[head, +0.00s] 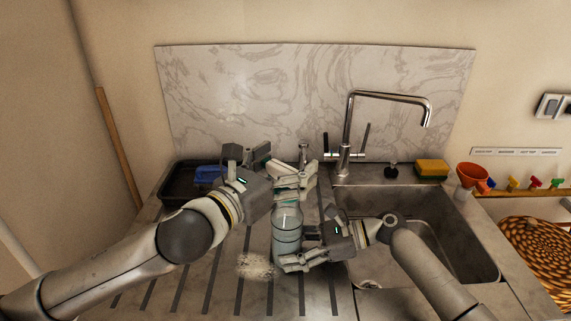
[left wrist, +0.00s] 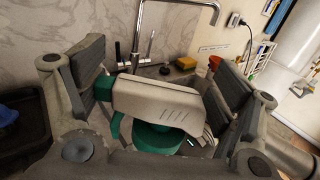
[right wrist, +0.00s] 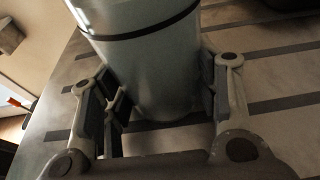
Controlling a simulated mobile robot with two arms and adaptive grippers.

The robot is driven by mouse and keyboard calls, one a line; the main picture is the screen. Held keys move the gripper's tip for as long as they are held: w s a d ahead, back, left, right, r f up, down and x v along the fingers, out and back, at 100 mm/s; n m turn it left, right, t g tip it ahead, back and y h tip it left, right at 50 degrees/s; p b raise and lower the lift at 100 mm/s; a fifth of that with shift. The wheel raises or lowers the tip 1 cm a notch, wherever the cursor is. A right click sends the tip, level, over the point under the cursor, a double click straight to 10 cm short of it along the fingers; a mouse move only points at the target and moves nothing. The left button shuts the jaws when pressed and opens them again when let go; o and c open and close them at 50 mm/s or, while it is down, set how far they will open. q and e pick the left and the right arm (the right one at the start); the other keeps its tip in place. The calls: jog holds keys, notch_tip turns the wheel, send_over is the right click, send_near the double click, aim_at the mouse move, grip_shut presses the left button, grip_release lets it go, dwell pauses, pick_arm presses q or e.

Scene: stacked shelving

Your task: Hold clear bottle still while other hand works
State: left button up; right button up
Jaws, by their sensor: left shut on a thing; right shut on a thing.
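The clear bottle (head: 287,222) stands upright on the ribbed drainboard left of the sink, with a dark band around its body. It also shows in the right wrist view (right wrist: 150,50). My right gripper (head: 300,250) is shut around its lower body, one finger on each side. The bottle carries a white and green spray head (left wrist: 160,98), and my left gripper (head: 283,174) is shut on it from the left. In the head view the left fingers cover much of the spray head. I cannot tell whether the head is fully seated on the bottle.
A dark tray (head: 178,190) with a blue item (head: 207,174) sits behind my left arm. The sink basin (head: 460,240) and tap (head: 347,130) are to the right. A yellow sponge (head: 431,168) and an orange funnel (head: 472,175) stand behind the basin. White grains (head: 254,267) lie on the drainboard.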

pick_arm(q)
jog(key=shift+f, duration=0.6)
dwell(0.7)
jog(key=o, duration=0.7)
jog(key=shift+r, duration=1.75)
